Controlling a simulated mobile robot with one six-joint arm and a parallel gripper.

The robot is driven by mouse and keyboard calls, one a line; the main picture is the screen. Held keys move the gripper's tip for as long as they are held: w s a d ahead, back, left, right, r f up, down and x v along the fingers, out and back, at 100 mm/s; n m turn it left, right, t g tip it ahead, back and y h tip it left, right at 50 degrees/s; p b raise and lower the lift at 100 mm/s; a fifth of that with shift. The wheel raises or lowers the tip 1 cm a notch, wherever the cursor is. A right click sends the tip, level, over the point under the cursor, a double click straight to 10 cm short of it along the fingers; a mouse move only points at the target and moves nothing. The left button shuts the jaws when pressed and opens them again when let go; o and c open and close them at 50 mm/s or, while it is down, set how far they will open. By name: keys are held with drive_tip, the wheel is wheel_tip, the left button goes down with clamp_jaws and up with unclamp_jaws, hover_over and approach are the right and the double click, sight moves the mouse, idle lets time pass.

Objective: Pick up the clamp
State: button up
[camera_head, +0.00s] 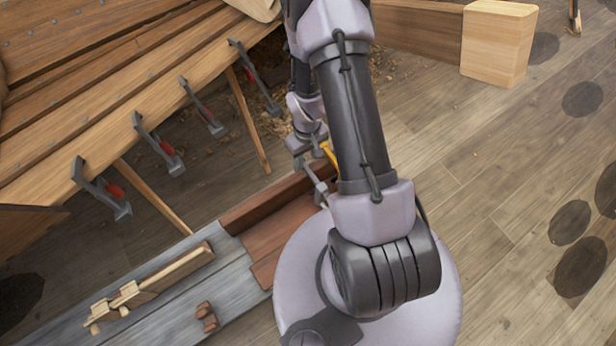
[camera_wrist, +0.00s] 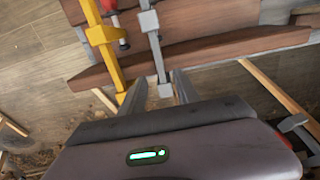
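A grey clamp (camera_wrist: 151,30) with a slim bar shows in the wrist view, over reddish-brown planks. A yellow clamp (camera_wrist: 102,36) stands just left of it, with a red handle beside its bar. My gripper (camera_wrist: 160,82) is open, one finger on each side of the grey clamp's lower end, with gaps visible; I cannot tell whether either finger touches it. The yellow bar passes just outside the left finger. In the head view the grey clamp (camera_head: 316,181) and the yellow clamp (camera_head: 329,154) are partly hidden by my arm, and my gripper (camera_head: 308,146) is close to them.
Several grey clamps with red handles (camera_head: 158,143) hang along the hull's plank edge (camera_head: 110,120) at left. A grey bench (camera_head: 215,285) carries a wooden plane-like tool (camera_head: 150,283) and a small brown block (camera_head: 207,317). A wooden beam (camera_head: 498,45) lies at back right.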

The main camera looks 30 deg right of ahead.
sight(308, 170)
drive_tip(key=f+b, duration=0.2)
drive_tip(key=f, duration=0.3)
drive_tip(key=shift+s+a+f+b, duration=0.1)
drive_tip(key=shift+s+f+b, duration=0.05)
drive_tip(key=shift+s+b, duration=0.25)
drive_tip(key=shift+f, duration=0.4)
drive_tip(key=shift+r, duration=0.2)
clamp_jaws()
drive_tip(key=shift+w, duration=0.1)
